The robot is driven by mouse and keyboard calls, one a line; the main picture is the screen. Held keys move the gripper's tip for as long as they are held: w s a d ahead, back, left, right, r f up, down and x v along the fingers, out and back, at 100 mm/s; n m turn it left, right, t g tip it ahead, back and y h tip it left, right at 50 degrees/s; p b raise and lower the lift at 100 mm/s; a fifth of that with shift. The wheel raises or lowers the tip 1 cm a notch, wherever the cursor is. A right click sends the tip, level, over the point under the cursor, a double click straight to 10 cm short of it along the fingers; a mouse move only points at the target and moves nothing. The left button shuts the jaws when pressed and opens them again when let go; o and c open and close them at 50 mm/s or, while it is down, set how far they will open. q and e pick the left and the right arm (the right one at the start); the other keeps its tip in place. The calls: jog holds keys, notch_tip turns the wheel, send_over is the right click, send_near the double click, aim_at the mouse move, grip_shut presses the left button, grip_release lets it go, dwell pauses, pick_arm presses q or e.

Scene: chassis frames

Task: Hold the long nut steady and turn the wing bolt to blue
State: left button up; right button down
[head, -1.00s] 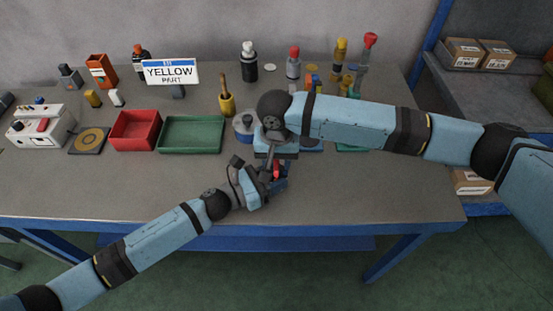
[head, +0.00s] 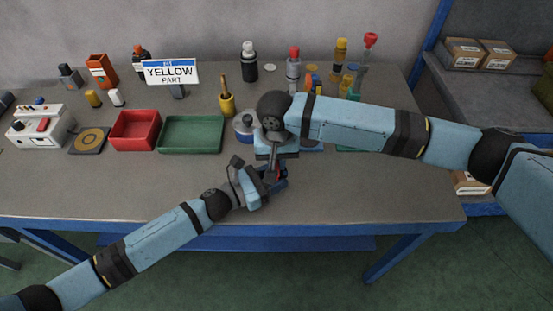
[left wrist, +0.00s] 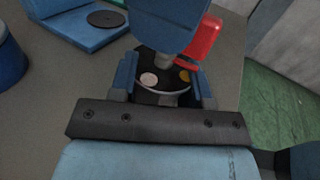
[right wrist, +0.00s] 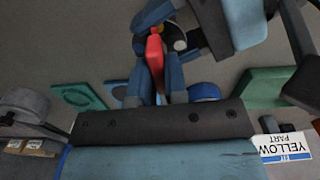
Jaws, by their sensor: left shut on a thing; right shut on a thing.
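My left gripper (head: 270,180) holds a dark, round-topped piece, the long nut (left wrist: 160,88), between its blue fingers. A pale spot and a yellow spot show on the nut's top. My right gripper (right wrist: 157,82) comes down from above and is shut on the red wing of the wing bolt (right wrist: 155,56). The red wing also sticks out beside my right gripper in the left wrist view (left wrist: 204,40). In the head view the two grippers meet above the table's front part and hide most of both parts. No blue mark can be made out.
A sign reading "YELLOW PART" (head: 171,72) stands at the back left. A red tray (head: 135,144) and a green tray (head: 190,149) lie left of the grippers. Bottles and small parts line the back. The table (head: 130,185) is clear at front left.

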jog(key=n, duration=0.4)
jog(key=shift+a, duration=0.1)
jog(key=n, duration=0.4)
jog(key=shift+s+n, duration=0.1)
jog(key=shift+n, duration=0.3)
jog(key=n, duration=0.4)
jog(key=shift+s+f+n, duration=0.1)
jog(key=shift+f+n, duration=0.05)
jog(key=shift+n, duration=2.05)
jog(key=c, duration=1.1)
grip_release()
jog(key=shift+c, duration=0.2)
jog(key=shift+a, duration=0.1)
